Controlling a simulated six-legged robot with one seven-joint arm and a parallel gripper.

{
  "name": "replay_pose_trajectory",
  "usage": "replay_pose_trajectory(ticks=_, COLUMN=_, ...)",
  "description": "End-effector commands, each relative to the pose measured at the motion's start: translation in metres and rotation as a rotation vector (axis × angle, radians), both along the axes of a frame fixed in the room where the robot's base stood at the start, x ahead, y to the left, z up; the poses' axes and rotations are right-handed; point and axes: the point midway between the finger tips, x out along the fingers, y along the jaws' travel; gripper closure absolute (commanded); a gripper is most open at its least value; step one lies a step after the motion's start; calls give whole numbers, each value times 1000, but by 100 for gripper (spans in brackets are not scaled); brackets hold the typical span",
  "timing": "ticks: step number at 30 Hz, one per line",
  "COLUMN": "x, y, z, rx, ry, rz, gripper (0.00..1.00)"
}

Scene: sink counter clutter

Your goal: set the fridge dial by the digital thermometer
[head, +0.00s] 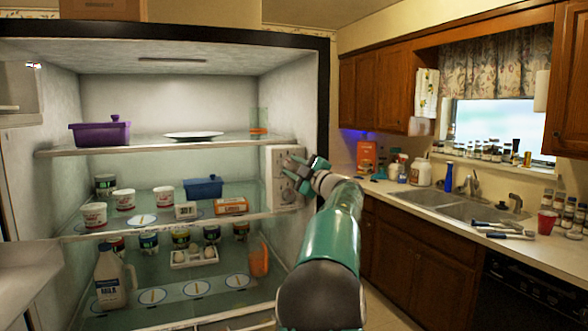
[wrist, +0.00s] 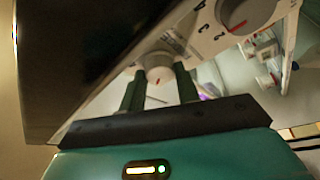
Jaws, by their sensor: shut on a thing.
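The white control panel (head: 284,195) is on the right inner wall of the open fridge. In the wrist view, one round dial (wrist: 158,68) sits between my two fingers. A second dial (wrist: 237,14) with a red mark and printed numbers is beside it, clear of the fingers. My gripper (head: 295,168) is at the panel and shut on the first dial; its fingers also show in the wrist view (wrist: 159,90). The held dial's setting is too small to read. A small white box (head: 185,210) on the middle shelf may be the thermometer; I cannot read any display.
The fridge shelves hold a purple pot (head: 100,132), a white plate (head: 193,135), a blue container (head: 204,188), an orange-and-white box (head: 231,206), several tubs, an egg tray (head: 194,258) and a milk jug (head: 109,278). A sink counter (head: 440,205) with clutter stands at right.

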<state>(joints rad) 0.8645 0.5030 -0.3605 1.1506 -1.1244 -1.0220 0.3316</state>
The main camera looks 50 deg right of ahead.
Motion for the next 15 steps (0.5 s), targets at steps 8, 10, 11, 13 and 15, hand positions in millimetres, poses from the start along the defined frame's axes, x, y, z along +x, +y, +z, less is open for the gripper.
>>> replay_pose_trajectory(ticks=8, x=0, y=0, z=1, rx=-95, ry=57, rz=1, gripper=91)
replay_pose_trajectory(ticks=10, x=0, y=0, z=1, rx=-106, ry=62, rz=1, gripper=91)
replay_pose_trajectory(ticks=11, x=0, y=0, z=1, rx=-111, ry=65, rz=1, gripper=91)
replay_pose_trajectory(ticks=13, x=0, y=0, z=1, rx=-117, ry=68, rz=0, gripper=91)
replay_pose_trajectory(ticks=15, x=0, y=0, z=1, rx=-119, ry=70, rz=1, gripper=91)
